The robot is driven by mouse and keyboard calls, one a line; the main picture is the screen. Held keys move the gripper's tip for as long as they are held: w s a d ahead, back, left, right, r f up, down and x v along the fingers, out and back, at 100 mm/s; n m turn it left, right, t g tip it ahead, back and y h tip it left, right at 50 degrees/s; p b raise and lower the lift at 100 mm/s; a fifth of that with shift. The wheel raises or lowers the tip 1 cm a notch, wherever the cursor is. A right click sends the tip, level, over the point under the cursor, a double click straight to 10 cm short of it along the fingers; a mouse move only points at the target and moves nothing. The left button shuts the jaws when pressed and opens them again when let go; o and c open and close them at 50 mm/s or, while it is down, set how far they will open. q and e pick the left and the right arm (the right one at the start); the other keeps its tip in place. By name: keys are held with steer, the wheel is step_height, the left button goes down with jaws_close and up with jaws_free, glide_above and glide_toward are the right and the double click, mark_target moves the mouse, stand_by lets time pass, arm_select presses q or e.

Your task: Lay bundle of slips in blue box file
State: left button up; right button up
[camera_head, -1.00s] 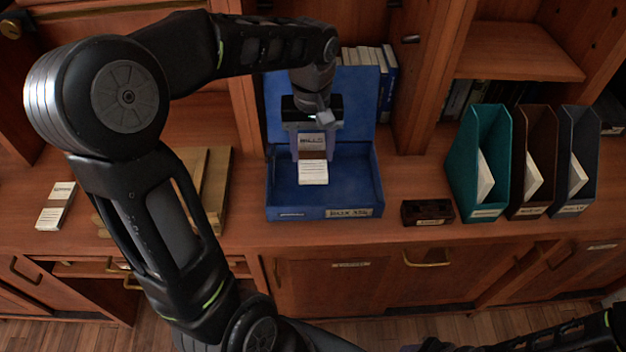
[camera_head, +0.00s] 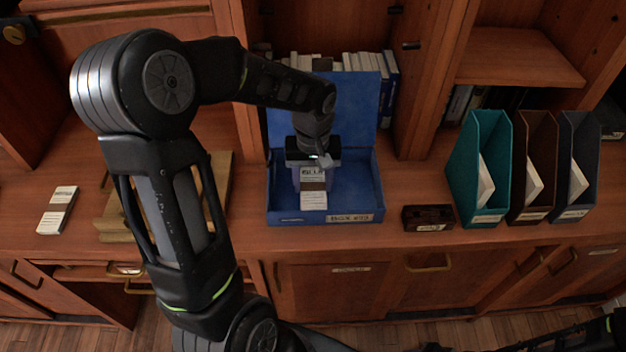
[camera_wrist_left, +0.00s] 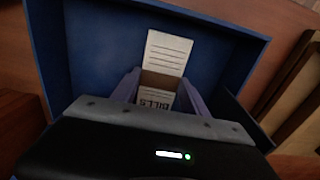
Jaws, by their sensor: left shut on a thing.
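The blue box file (camera_head: 376,192) stands on the wooden counter with its lid raised at the back. My left gripper (camera_head: 313,182) points down inside the box opening. It is shut on the bundle of slips (camera_head: 313,200), white lined paper with a brown band. In the left wrist view the bundle (camera_wrist_left: 167,54) sits between the two fingers, with "BILLS" printed near the gripper. The blue box wall (camera_wrist_left: 222,32) surrounds it there. I cannot tell whether the bundle touches the box floor. My right gripper is not clearly in view.
A second banded bundle of slips (camera_head: 57,211) lies on the counter at the left. A dark brown small box (camera_head: 428,217) stands right of the box file. Teal (camera_head: 464,170), brown (camera_head: 522,195) and grey-blue (camera_head: 569,190) magazine files stand further right. Books (camera_head: 390,85) stand behind the lid.

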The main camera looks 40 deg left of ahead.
mark_target(313, 187)
arm_select(q)
steer(key=shift+f, duration=0.2)
steer(key=o, duration=1.4)
steer(key=shift+r, duration=0.1)
step_height(313, 187, up, 12)
steer(key=shift+r, duration=0.15)
